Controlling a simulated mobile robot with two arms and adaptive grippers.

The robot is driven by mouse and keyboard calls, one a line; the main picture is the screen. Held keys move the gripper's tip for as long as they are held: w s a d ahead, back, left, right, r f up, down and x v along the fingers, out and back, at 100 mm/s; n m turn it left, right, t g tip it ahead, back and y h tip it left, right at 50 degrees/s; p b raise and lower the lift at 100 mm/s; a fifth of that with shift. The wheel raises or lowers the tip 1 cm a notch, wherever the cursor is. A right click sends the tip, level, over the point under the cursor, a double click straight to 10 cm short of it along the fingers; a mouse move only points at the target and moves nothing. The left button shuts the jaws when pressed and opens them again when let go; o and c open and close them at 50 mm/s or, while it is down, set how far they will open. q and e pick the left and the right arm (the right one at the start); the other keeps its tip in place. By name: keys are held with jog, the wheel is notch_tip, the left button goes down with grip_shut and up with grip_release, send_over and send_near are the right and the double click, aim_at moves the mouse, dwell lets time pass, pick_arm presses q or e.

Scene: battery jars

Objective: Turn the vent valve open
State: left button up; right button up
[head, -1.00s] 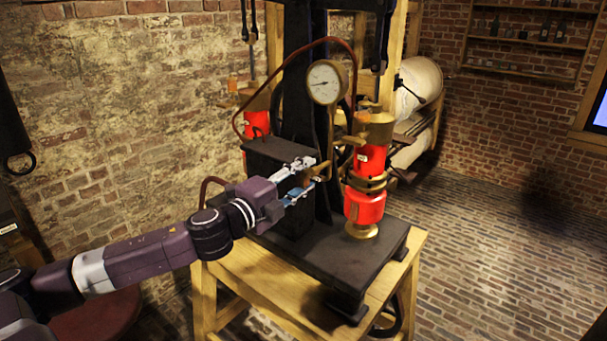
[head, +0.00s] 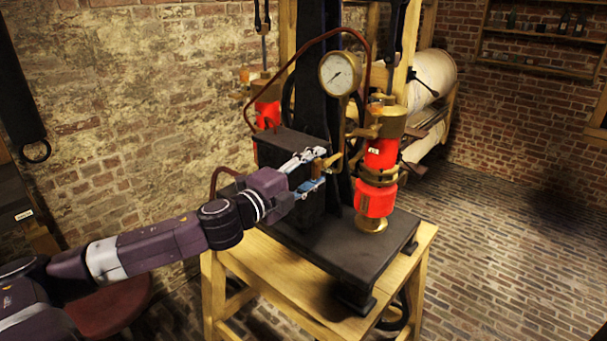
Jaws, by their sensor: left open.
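A brass vent valve with a small handle (head: 321,165) sits on the front of the black machine, left of a red and brass jar (head: 381,153). My left gripper (head: 319,170) reaches in from the left. Its jaws are open, one finger above and one below the handle; whether they touch it I cannot tell. A round dial gauge (head: 339,73) stands above the valve, its needle pointing to the lower left. My right gripper is not in view.
The machine's black base (head: 345,240) rests on a wooden table (head: 285,275). A second red jar (head: 267,107) stands behind on the left. The brick floor at right is clear.

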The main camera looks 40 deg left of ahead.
pick_arm(q)
jog(key=s, duration=1.2)
jog(key=shift+a, duration=0.45)
jog(key=shift+w, duration=0.1)
